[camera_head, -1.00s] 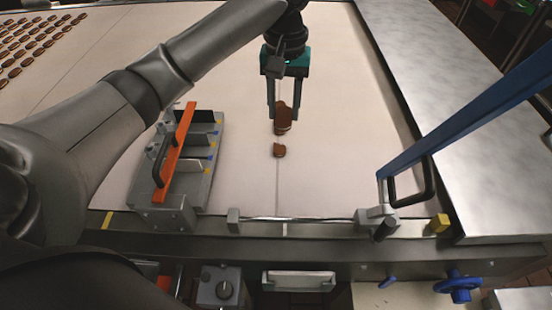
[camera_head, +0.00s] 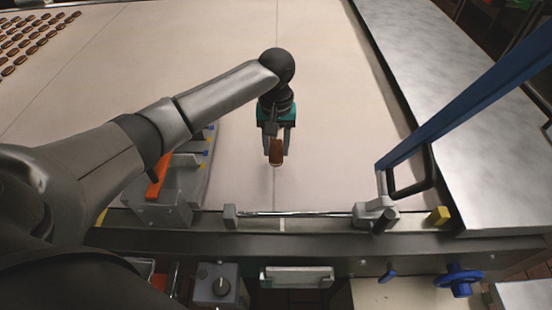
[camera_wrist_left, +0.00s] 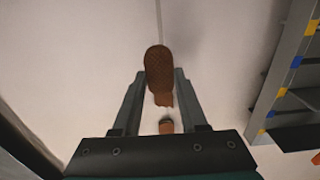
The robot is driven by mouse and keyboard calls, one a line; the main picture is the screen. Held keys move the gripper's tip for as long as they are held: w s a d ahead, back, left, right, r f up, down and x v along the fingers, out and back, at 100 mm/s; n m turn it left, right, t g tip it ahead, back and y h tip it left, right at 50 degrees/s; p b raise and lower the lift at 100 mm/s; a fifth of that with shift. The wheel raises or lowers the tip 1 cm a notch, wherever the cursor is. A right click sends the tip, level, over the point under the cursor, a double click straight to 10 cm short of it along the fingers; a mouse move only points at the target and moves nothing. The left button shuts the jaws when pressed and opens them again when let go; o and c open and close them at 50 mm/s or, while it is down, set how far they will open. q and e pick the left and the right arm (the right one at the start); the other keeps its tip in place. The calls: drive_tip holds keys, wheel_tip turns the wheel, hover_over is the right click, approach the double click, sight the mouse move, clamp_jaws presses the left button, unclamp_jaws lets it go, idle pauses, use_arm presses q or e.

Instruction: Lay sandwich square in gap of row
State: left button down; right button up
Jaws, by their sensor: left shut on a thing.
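My left gripper (camera_head: 276,138) points down over the pale belt and is shut on a brown oval sandwich biscuit (camera_head: 276,154). In the left wrist view the biscuit (camera_wrist_left: 158,68) sticks out past the fingertips of the left gripper (camera_wrist_left: 160,90). A smaller brown piece (camera_wrist_left: 166,126) shows between the fingers there, apart from the held one; I cannot tell its height. Several brown biscuits (camera_head: 35,45) lie in rows at the far left of the belt. I cannot make out a gap in them. My right gripper is not in view.
A grey metal fixture with an orange bar (camera_head: 158,178) stands left of the gripper, partly hidden by my arm. A blue lever (camera_head: 470,105) slants in from the right. A metal rail (camera_head: 295,214) runs along the near belt edge. The belt's middle is clear.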

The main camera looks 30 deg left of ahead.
sight(276, 151)
use_arm(q)
wheel_tip(276, 151, down, 4)
drive_tip(key=shift+f+b, duration=0.15)
drive_tip(key=shift+b, duration=0.3)
drive_tip(key=shift+c, duration=2.2)
unclamp_jaws()
drive_tip(key=shift+f, duration=0.1)
drive_tip(key=shift+r, duration=0.25)
wheel_tip(276, 151, up, 12)
drive_tip(key=shift+f+p, duration=0.1)
drive_tip(key=shift+p, duration=1.05)
